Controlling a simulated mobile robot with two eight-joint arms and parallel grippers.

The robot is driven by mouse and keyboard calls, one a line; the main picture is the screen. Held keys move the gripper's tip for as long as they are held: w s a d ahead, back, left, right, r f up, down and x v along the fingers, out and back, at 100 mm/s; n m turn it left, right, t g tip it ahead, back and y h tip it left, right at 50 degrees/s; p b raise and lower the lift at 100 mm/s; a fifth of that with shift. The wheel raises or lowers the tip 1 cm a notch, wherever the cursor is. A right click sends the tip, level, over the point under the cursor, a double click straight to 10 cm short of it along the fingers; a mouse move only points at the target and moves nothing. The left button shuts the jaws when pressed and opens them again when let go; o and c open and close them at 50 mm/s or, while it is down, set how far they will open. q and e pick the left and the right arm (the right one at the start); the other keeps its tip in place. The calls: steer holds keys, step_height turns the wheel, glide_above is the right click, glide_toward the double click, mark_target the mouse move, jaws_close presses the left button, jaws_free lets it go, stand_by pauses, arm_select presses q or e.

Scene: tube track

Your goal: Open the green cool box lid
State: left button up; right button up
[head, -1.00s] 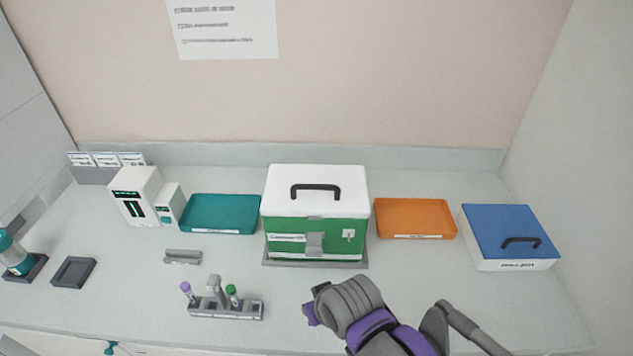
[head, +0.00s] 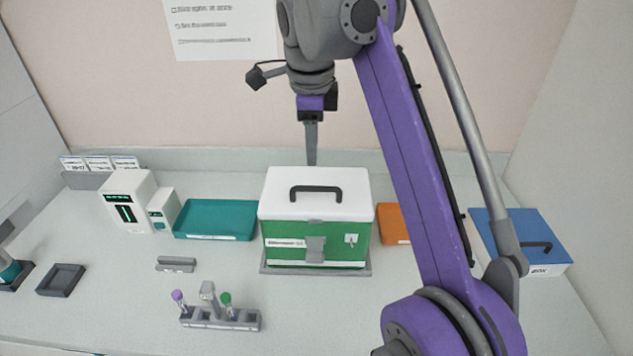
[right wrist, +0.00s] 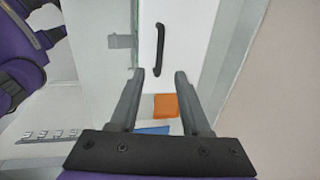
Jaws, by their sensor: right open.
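The green cool box (head: 285,246) stands on a grey base in the middle of the bench. Its white lid (head: 345,204) is shut, with a dark handle (head: 315,189) on top and a grey latch (head: 315,249) at the front. My right gripper (head: 311,160) points down above the back of the lid. In the right wrist view the open fingers of the right gripper (right wrist: 157,76) are empty, with the dark handle (right wrist: 158,48) beyond the fingertips. I cannot tell the exact gap to the lid. My left gripper is not in view.
A teal tray (head: 216,236) lies left of the box. An orange tray (head: 392,228) and a blue-lidded box (head: 522,222) lie right, partly behind my right arm. A tube rack (head: 220,319) stands in front. White devices (head: 128,202) stand at the left.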

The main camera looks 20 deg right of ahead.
mark_target(313, 187)
steer(key=f+b, duration=0.1)
steer(key=f, duration=0.2)
steer(key=w+f+b, duration=0.1)
steer(key=f, duration=0.2)
steer(key=d+f+b, duration=0.1)
steer(key=f, duration=0.3)
steer(key=shift+w+f, duration=0.1)
steer(key=shift+w, duration=0.3)
jaws_close()
stand_by(0.9)
